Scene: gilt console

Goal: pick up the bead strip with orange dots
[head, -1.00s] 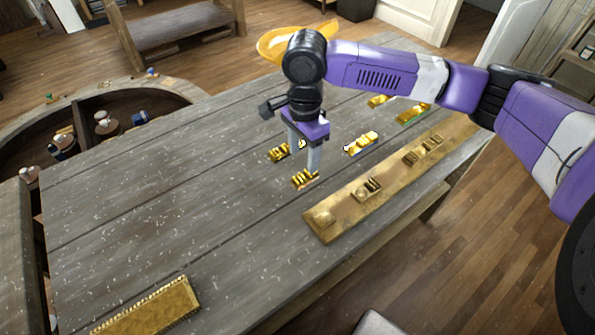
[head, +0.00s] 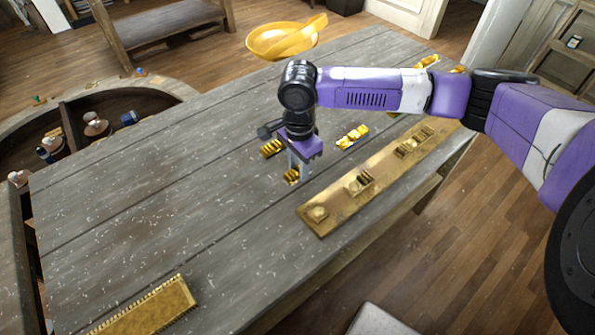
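My gripper (head: 298,174) points down at the middle of the table, with its fingers low at a small gold bead strip (head: 291,175). The fingers partly hide this strip, and I cannot tell whether they touch or hold it. Its coloured dots are too small to make out here. A second gold bead strip (head: 272,147) lies just left of the gripper, apart from it. Another gold piece (head: 352,137) lies to the right, also apart.
A long gold plate (head: 333,213) with raised blocks lies along the table's right edge. A gold bowl (head: 282,42) stands at the back. A gold comb-edged bar (head: 150,308) lies front left. The left part of the grey table (head: 130,215) is clear.

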